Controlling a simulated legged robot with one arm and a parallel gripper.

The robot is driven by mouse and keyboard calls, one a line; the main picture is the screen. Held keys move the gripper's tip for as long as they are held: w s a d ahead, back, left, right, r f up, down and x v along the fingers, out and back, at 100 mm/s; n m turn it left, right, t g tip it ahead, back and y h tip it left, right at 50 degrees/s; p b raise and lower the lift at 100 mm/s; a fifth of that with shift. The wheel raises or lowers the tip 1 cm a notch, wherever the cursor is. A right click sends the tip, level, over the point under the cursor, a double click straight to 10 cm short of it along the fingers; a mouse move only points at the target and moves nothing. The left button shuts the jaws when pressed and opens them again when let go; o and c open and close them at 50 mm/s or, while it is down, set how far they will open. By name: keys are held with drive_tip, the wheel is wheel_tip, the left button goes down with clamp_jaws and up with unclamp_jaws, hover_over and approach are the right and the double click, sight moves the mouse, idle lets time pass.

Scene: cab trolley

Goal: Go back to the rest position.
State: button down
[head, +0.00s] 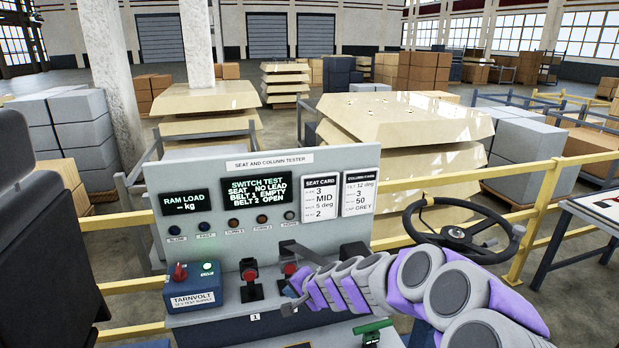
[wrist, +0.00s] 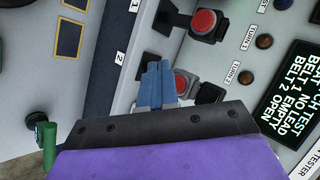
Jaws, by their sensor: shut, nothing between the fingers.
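My gripper (wrist: 158,66) shows in the wrist view as two blue fingers shut together with nothing between them. Its fingertips are over the panel, beside a red button (wrist: 182,86) that they partly cover in this view. In the head view my purple and grey arm reaches in from the lower right to the front of the tester panel (head: 235,235). There the gripper end is small and partly hidden by the arm, close to the red-button units. Whether the fingers touch the panel, I cannot tell.
Another red button (wrist: 203,21) is near the fingers. A green handle (head: 372,327) stands below the arm. A steering wheel (head: 455,236) is behind the arm. A blue supply box (head: 193,287) and a black seat (head: 45,240) are left. Yellow rails (head: 540,215) surround the station.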

drive_tip(key=s+r+n+g, duration=0.2)
drive_tip(key=s+r+n, duration=0.15)
drive_tip(key=s, duration=0.55)
drive_tip(key=s+r+n+g, duration=0.25)
drive_tip(key=s+r, duration=0.25)
drive_tip(key=s, duration=0.4)
drive_tip(key=s+d+f+g+h, duration=0.1)
drive_tip(key=s+d+g+h, duration=0.1)
drive_tip(key=s+d, duration=0.8)
drive_tip(key=s+d+g+h, duration=0.2)
drive_tip(key=s+d+h, duration=0.3)
drive_tip(key=s+d, duration=0.5)
drive_tip(key=s, duration=0.7)
drive_tip(key=shift+s+f+n, duration=0.3)
drive_tip(key=shift+s+f, duration=0.05)
